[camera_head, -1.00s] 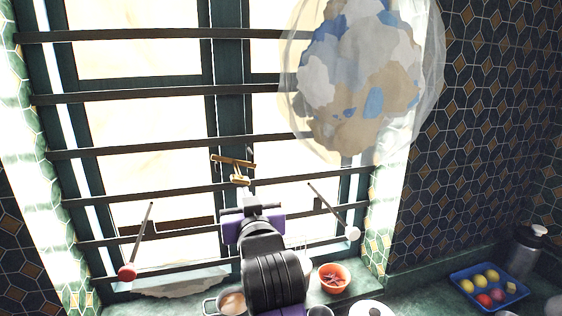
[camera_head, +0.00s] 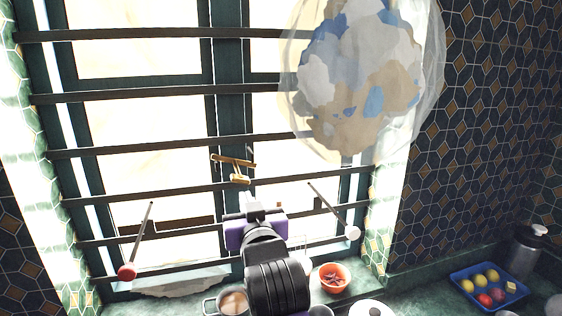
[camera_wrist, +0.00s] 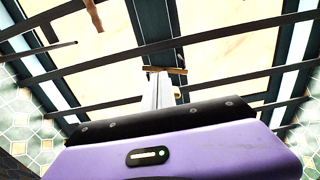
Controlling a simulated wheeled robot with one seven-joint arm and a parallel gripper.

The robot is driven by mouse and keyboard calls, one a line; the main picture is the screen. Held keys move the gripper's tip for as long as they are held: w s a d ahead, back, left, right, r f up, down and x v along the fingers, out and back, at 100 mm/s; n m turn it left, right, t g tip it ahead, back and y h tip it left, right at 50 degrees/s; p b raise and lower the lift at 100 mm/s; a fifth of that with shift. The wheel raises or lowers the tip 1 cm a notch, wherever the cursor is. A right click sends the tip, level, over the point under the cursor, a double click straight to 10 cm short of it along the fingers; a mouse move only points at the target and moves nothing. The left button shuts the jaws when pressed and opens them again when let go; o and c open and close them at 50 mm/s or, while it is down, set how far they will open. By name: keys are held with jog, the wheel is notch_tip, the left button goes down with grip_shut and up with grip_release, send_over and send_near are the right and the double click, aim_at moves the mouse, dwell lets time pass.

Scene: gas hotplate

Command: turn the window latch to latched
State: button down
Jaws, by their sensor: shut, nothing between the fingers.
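The brass window latch (camera_head: 233,161) is on the dark green centre post of the window, behind the bars. Its long bar lies nearly level, tilted slightly down to the right, with a shorter brass piece below it. In the wrist view the latch (camera_wrist: 163,70) shows just beyond the fingertips. My gripper (camera_head: 255,206) is shut and empty, below the latch and slightly to its right in the head view. The narrow fingers (camera_wrist: 159,88) point toward the latch in the wrist view. I cannot tell whether they touch it.
Dark horizontal bars (camera_head: 130,94) cross the window. Two slim sticks with a red (camera_head: 127,272) and a white end stand at either side. A large clear bag (camera_head: 362,80) hangs at upper right. A pot (camera_head: 232,302) and an orange bowl (camera_head: 334,277) stand below.

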jog(key=shift+p+v, duration=0.65)
jog(key=shift+v, duration=2.05)
